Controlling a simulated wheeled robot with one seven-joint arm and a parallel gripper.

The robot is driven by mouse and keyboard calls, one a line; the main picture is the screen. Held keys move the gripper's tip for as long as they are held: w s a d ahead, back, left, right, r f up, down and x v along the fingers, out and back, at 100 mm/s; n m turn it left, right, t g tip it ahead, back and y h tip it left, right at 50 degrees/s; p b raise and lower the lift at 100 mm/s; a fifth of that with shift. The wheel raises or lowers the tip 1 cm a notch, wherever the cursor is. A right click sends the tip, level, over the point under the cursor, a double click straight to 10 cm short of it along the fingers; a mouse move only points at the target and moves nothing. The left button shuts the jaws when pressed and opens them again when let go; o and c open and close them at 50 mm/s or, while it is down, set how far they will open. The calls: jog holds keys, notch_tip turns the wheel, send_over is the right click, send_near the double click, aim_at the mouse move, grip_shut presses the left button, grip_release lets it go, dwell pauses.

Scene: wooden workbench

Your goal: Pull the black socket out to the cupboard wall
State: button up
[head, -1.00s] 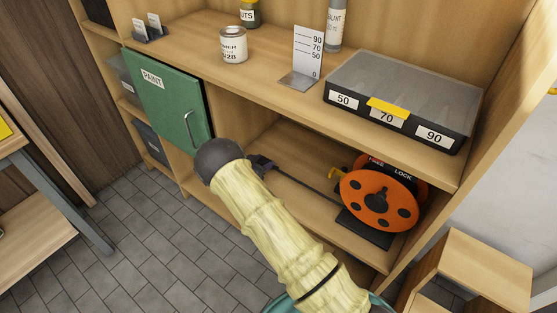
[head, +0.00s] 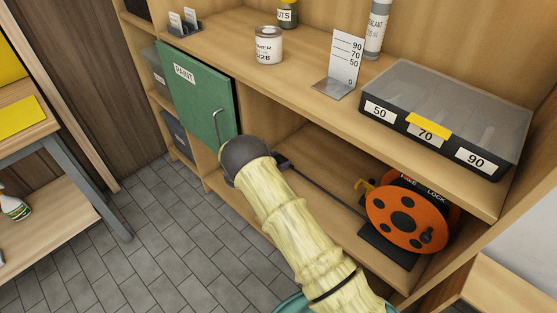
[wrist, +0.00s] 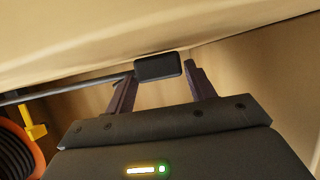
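In the head view the cable (head: 325,190) stretches from the orange reel (head: 386,204) across the lower shelf bay to the left. My dark wrist hides most of the gripper and socket there, near the green cupboard door (head: 190,100). The cupboard's side wall (head: 265,120) is just right of the door.
The worktop above bears a black case (head: 385,121), a scale stand (head: 342,68) and a tin (head: 268,47). Its front edge overhangs the bay. The bay floor beside the cable is bare.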

jog(key=shift+a, duration=0.1)
jog(key=p+v, duration=0.2)
jog(key=v, duration=1.5)
jog(key=shift+p, duration=0.3)
jog(key=shift+s+r, duration=0.1)
